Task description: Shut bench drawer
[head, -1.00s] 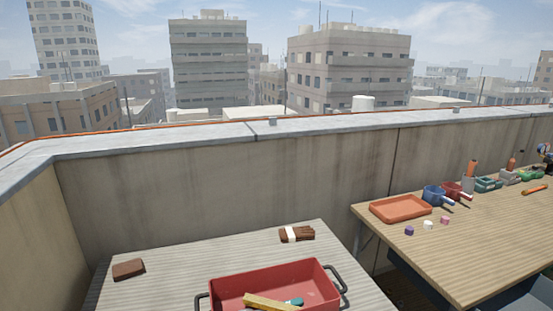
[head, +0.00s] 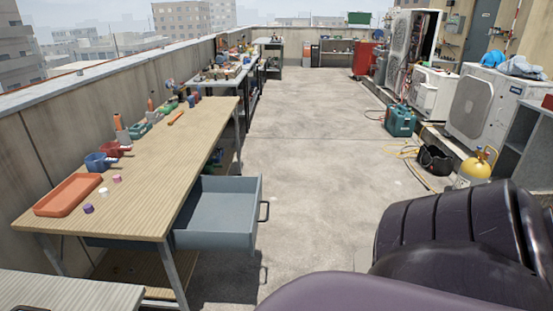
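The bench (head: 165,155) has a wooden top and grey legs and stands along the parapet at the left. Its grey-blue drawer (head: 217,212) is pulled well out to the right, into the walkway. The drawer looks empty in the part I can see, and a dark handle (head: 265,211) sits on its front. Dark and purple parts of my own body fill the lower right. Neither of my grippers shows in the head view.
A second table (head: 65,292) is at the lower left. The concrete floor (head: 315,150) is clear. Condensers (head: 490,105), a teal case (head: 400,120) and a yellow cylinder (head: 478,165) line the right.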

